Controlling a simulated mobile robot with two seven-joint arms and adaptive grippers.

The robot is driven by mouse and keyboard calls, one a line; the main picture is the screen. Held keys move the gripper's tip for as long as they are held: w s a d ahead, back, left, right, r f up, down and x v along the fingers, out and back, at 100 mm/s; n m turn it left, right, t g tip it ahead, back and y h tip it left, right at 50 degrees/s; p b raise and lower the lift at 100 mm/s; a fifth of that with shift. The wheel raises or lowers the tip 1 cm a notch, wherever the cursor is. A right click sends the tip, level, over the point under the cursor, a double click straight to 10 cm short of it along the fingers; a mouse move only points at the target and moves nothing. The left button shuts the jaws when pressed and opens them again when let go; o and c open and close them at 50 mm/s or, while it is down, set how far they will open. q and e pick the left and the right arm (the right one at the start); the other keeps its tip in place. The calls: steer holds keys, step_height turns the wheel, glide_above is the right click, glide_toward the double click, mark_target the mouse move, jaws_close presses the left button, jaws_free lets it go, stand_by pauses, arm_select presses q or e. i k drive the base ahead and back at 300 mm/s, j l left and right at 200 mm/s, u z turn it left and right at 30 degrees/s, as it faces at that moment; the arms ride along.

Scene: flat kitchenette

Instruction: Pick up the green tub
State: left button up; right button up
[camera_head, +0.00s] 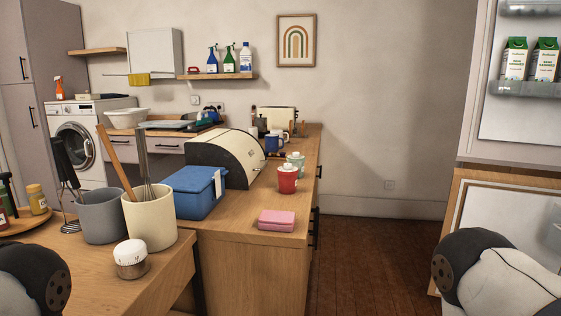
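A small pale green tub (300,161) with a light knobbed lid stands upright on the wooden counter (250,212). It is behind a red tub (288,182) of similar shape, which hides part of its lower left side. Parts of my arms show at the lower left and lower right corners, well apart from the green tub. Neither of my grippers is in view.
A cream bread box (244,157) and a blue box (199,190) stand left of the tubs. A pink block (277,220) lies near the counter's front. Utensil pots (150,220) stand nearer left. The wooden floor (370,255) right of the counter is clear.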

mark_target(298, 162)
steer(key=i+l+u, duration=0.2)
steer(key=l, duration=0.2)
steer(key=i+l+u, duration=0.2)
steer(key=l, duration=0.25)
steer(key=i+l+u, duration=0.2)
steer(key=l, duration=0.25)
steer(key=i+l+u, duration=0.2)
steer(key=l, duration=0.3)
steer(key=l+u, duration=0.2)
steer(key=l, duration=0.3)
steer(key=i+l+u, duration=0.2)
steer(key=l, duration=0.35)
steer(key=k, duration=0.1)
